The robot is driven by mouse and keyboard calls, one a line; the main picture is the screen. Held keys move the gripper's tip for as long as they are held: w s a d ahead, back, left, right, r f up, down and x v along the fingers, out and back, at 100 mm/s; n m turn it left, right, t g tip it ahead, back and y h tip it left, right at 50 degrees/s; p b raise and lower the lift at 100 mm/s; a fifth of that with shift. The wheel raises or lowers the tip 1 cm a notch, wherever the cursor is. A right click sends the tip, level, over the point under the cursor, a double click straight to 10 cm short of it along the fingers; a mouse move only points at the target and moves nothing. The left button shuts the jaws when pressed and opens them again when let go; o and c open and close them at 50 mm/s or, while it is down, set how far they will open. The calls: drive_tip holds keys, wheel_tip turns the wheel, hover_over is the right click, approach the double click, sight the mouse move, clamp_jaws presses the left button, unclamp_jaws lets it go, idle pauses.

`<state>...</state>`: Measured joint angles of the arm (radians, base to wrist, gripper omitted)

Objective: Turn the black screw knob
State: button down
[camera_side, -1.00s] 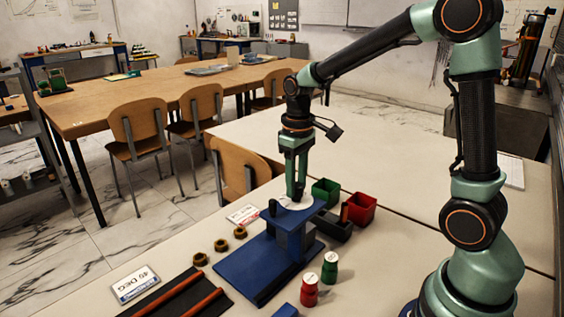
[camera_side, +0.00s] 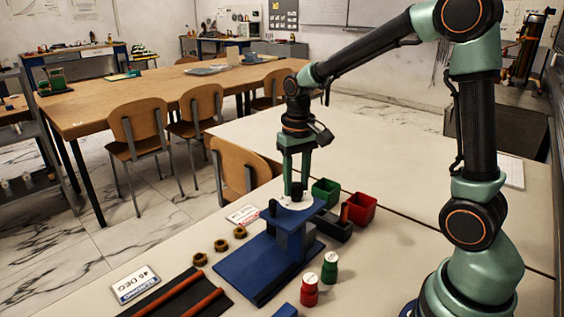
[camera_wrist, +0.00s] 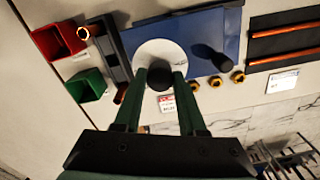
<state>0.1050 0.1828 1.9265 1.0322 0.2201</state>
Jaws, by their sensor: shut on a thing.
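The black screw knob (camera_side: 297,188) stands on a white round dial (camera_side: 292,203) on top of the blue stand (camera_side: 262,262). My gripper (camera_side: 296,185) points straight down over the dial, with its green fingers either side of the knob. In the wrist view the knob (camera_wrist: 159,79) shows between the fingertips of my gripper (camera_wrist: 160,75), above the white dial (camera_wrist: 160,50). The gripper is shut on the knob. The fingers hide part of the dial and its markings.
A black post (camera_side: 272,208) rises at the stand's left. Green (camera_side: 326,192) and red (camera_side: 361,209) bins stand right, behind it. Red (camera_side: 309,291) and green (camera_side: 330,267) bottles stand in front. Brass nuts (camera_side: 221,245), a sign (camera_side: 135,284) and copper rods (camera_side: 190,296) lie left.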

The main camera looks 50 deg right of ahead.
drive_tip(key=shift+r, duration=0.1)
drive_tip(key=shift+c, duration=2.4)
unclamp_jaws()
wheel_tip(320, 180, up, 12)
drive_tip(key=n+t, duration=0.4)
drive_tip(key=t, duration=0.2)
approach(297, 186)
drive_tip(key=s+a, duration=0.3)
drive_tip(key=s, duration=0.1)
drive_tip(key=shift+a+r, duration=0.3)
drive_tip(key=shift+a, duration=0.05)
